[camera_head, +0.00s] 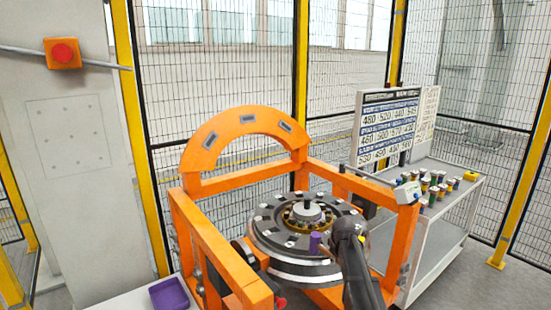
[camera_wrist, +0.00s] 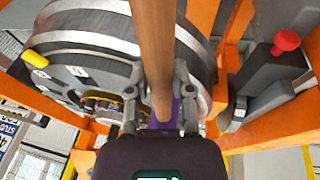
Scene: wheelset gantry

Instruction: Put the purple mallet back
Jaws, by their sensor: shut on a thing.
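The purple mallet shows in the wrist view as a wooden handle (camera_wrist: 154,45) running up between the fingers, with a purple part (camera_wrist: 166,118) close to my palm. My gripper (camera_wrist: 158,82) is shut on it. In the head view, a purple piece (camera_head: 315,243) shows beside my dark gripper (camera_head: 335,242), in front of the wheelset (camera_head: 262,228); the rest of the mallet is hard to make out there. I cannot tell whether the mallet touches the wheelset. An empty purple tray (camera_head: 170,296) lies at the lower left of the head view.
An orange gantry frame (camera_head: 215,262) with an arch (camera_head: 245,122) surrounds the wheelset. A grey cart (camera_head: 455,210) at right carries several coloured cylinders and a number board (camera_head: 388,130). A red knob (camera_wrist: 286,41) stands near the gripper. Mesh fence stands behind.

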